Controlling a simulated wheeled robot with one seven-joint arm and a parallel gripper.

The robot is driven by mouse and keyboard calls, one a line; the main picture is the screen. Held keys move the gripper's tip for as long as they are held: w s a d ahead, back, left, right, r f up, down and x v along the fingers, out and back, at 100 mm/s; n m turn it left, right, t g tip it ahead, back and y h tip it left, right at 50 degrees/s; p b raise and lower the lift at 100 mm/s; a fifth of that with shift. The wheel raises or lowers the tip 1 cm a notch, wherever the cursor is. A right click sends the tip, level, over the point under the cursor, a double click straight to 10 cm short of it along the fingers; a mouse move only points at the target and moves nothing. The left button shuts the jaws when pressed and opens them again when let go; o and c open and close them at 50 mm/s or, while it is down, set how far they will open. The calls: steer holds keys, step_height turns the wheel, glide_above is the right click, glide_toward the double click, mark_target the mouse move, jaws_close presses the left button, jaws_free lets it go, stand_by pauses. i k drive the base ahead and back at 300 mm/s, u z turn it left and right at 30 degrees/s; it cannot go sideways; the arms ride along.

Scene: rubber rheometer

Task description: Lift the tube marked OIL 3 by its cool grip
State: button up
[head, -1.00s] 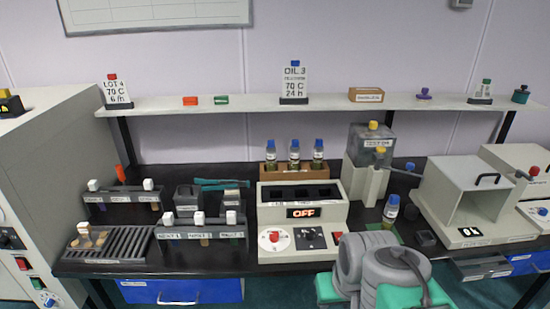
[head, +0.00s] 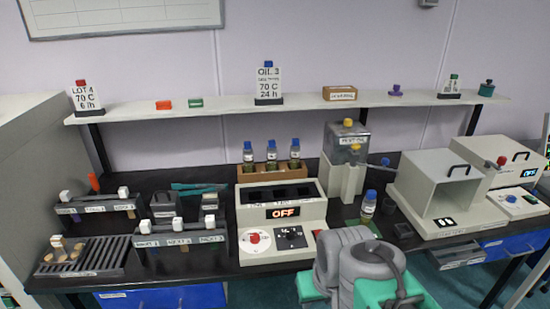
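Three blue-capped tubes with dark contents stand upright in a wooden rack behind the heating block: a left tube (head: 248,157), a middle tube (head: 271,156) and a right tube (head: 295,155). Their labels are too small to read. A similar blue-capped bottle (head: 368,205) stands alone right of the block. The card OIL 3, 70 C, 24 h (head: 268,84) stands on the shelf with a blue top. The heating block (head: 283,222) shows OFF on its display and has dark openings on top. My folded grey arm shows at the bottom; my gripper is not visible.
Racks with white-capped pieces (head: 181,238) and a slatted tray (head: 98,260) fill the left bench. A clear-topped device (head: 347,150) stands right of the wooden rack (head: 290,171). A cream oven-like box (head: 440,185) stands farther right.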

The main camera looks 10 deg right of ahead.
mark_target(294, 156)
steer(key=z, duration=1.55)
steer(key=i, duration=1)
steer(key=u, duration=3.55)
steer(key=i, duration=0.5)
steer(key=u, duration=0.1)
